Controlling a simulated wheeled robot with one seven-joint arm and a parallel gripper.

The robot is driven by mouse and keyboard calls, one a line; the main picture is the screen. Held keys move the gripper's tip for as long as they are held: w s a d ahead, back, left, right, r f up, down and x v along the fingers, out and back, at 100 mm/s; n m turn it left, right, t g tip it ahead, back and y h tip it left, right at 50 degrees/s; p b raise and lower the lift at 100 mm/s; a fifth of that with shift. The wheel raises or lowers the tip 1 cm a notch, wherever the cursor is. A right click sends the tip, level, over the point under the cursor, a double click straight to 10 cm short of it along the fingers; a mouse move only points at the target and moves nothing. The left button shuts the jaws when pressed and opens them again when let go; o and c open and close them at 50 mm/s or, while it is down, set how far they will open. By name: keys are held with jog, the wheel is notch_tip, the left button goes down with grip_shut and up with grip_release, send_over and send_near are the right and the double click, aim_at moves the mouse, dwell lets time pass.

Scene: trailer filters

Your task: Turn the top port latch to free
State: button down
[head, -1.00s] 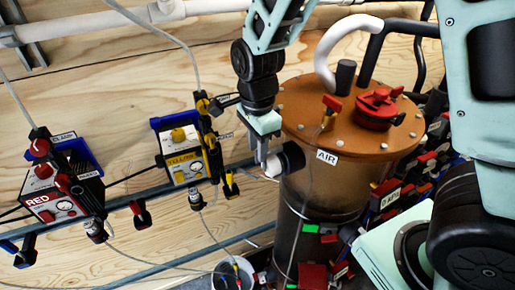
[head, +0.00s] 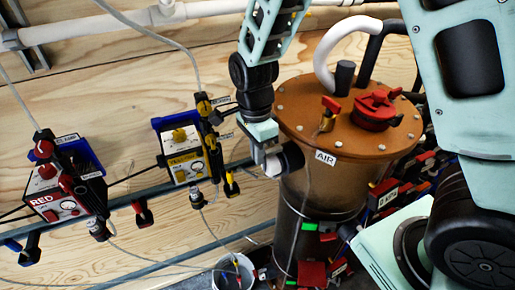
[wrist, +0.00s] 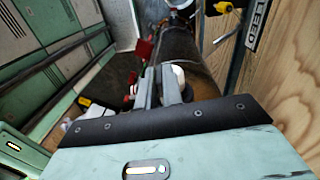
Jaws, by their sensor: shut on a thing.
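The brown-lidded filter canister (head: 345,130) stands upright at the centre right in the head view, with a label reading AIR (head: 325,157). A black side port (head: 292,155) sticks out to the left just below its lid. My gripper (head: 271,166) is at the port's outer end, its fingers shut on a small part there that I take for the top port latch. The fingers hide most of that part. In the wrist view my gripper (wrist: 170,88) shows a pale rounded piece (wrist: 179,75) at the fingers, against the dark canister body (wrist: 190,58).
A red handle (head: 375,105) and a small red-topped valve (head: 328,112) sit on the lid. A yellow box (head: 185,160) and a red box (head: 62,190) are on the wooden wall to the left. A white bucket (head: 228,274) stands below. Cables hang between them.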

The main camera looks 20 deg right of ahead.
jog(key=shift+g, duration=0.4)
jog(key=c, duration=1.5)
grip_release()
jog(key=shift+c, duration=0.2)
notch_tip(320, 180, up, 17)
jog(key=w+b, duration=0.2)
jog(key=b, duration=0.1)
jog(key=shift+w+r, duration=0.2)
jog(key=shift+a, duration=0.1)
